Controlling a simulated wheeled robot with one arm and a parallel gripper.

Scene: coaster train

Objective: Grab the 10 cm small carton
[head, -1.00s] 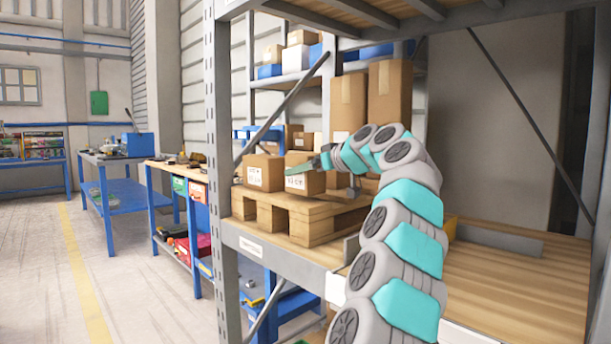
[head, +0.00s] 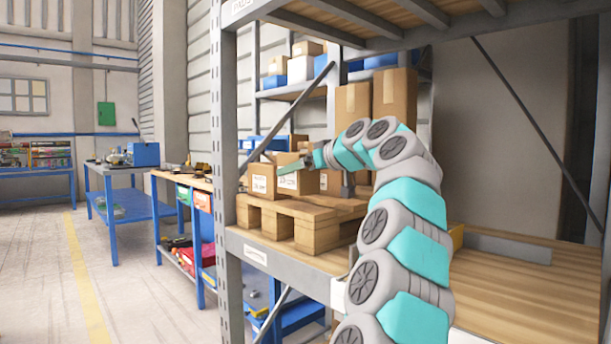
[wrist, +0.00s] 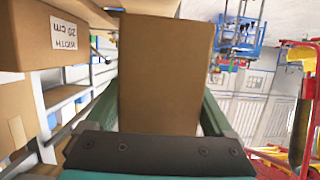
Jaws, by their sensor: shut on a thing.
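My gripper (head: 289,169) is shut on a small brown carton (head: 300,183) with a white label, at the pallet's front. The label's text is too small to read surely. The carton looks tilted and slightly raised, but its lower edge is partly hidden behind its neighbour. In the wrist view, the carton (wrist: 165,75) fills the space between the two green fingers (wrist: 160,125) and shows a plain brown face. Another carton (head: 258,182) stands on the pallet just left of it. A carton marked 20 cm (wrist: 35,35) is at the upper left of the wrist view.
The wooden pallet (head: 315,234) rests on the rack shelf. Tall cartons (head: 395,98) stand behind, with another small carton (head: 331,182) to the right. A grey rack upright (head: 229,180) stands left of the pallet.

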